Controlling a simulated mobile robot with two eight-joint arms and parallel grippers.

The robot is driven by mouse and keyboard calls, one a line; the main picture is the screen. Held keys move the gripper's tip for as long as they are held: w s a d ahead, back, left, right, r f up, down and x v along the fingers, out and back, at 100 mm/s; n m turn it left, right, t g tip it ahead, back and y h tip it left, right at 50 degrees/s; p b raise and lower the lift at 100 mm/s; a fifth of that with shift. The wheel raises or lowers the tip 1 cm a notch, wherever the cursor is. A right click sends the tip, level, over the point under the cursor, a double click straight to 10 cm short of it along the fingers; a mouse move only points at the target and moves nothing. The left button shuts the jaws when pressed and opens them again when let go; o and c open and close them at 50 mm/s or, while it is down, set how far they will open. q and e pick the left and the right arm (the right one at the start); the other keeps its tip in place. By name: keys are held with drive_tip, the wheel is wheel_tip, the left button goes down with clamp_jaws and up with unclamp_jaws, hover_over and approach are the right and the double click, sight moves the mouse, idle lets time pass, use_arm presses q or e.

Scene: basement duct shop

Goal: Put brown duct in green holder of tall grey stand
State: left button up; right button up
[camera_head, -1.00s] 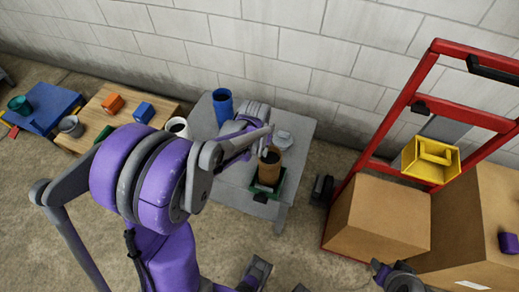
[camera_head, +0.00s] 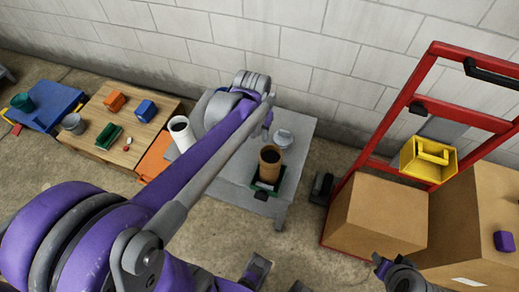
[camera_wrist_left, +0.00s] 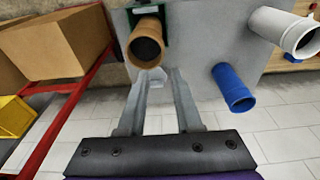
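The brown duct (camera_head: 270,157) stands upright on the grey stand (camera_head: 232,184), with its lower end inside the green holder (camera_head: 279,185). In the left wrist view the brown duct (camera_wrist_left: 146,42) shows open end towards me, with part of the green holder (camera_wrist_left: 131,16) behind it. My left gripper (camera_head: 267,128) is above and behind the duct in the head view, apart from it. In the left wrist view its two fingers (camera_wrist_left: 163,74) are spread with nothing between them. My right gripper (camera_head: 382,267) shows only partly at the bottom right; its fingers are unclear.
A white duct (camera_head: 181,133) and a blue duct (camera_wrist_left: 232,86) are near the stand's other end; my arm covers most of the blue one in the head view. A wooden table (camera_head: 95,108) holds small blocks. A red hand truck (camera_head: 378,134) with cardboard boxes (camera_head: 378,218) stands right.

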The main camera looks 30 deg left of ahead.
use_arm(q)
drive_tip(key=s+d+f+m+t, duration=0.1)
drive_tip(key=s+d+m+t, duration=0.1)
drive_tip(key=s+d, duration=0.7)
drive_tip(key=s+t, duration=0.1)
drive_tip(key=s, duration=0.3)
drive_tip(key=shift+s+d+f+m, duration=0.15)
drive_tip(key=shift+d+f+m, duration=0.1)
drive_tip(key=shift+f+m, duration=0.05)
